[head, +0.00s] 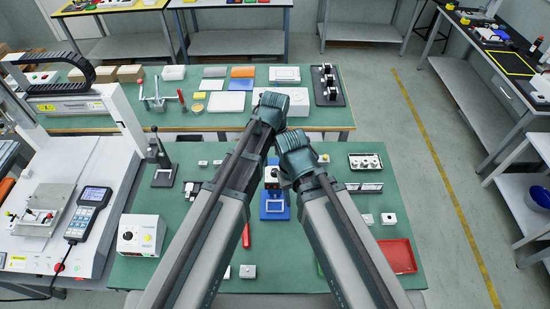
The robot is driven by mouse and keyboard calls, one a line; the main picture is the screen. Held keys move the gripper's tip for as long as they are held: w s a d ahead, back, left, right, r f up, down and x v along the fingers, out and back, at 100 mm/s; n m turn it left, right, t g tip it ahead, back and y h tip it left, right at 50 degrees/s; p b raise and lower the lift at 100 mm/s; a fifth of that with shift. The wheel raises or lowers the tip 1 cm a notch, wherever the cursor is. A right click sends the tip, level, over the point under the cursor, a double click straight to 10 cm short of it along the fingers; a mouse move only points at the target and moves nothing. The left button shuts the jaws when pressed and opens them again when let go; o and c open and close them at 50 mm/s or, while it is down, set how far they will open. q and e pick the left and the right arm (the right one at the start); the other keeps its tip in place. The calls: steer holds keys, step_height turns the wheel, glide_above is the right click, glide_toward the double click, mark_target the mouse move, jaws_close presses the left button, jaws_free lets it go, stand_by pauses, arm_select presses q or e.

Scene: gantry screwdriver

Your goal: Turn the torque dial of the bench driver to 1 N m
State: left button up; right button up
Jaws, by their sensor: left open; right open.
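A white gantry machine (100,150) with a handheld keypad (90,205) stands at left. A blue fixture (274,208), a red tray (397,256) and small parts lie on the near green table (330,270). The table behind holds boxes and plates.

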mark_target(275, 171)
arm_select(q)
step_height(275, 171, up, 8)
steer(key=p, duration=0.7)
steer(key=shift+r, duration=0.2)
steer(key=s+a+m, duration=0.1)
steer(key=s+a, duration=0.3)
steer(key=a, duration=0.5)
steer(key=s+a+m, duration=0.2)
steer(key=s+a, duration=0.3)
steer(key=a, duration=0.3)
steer(key=s+d+f+m+y+b, duration=0.1)
steer(key=s+d+f+m+b, duration=0.2)
steer(key=d+f+b, duration=0.8)
step_height(275, 171, down, 4)
steer(key=s+b, duration=0.2)
steer(key=b, duration=0.1)
steer(key=shift+m+b, duration=0.3)
steer(key=shift+b, duration=0.05)
steer(key=shift+s+r, duration=0.1)
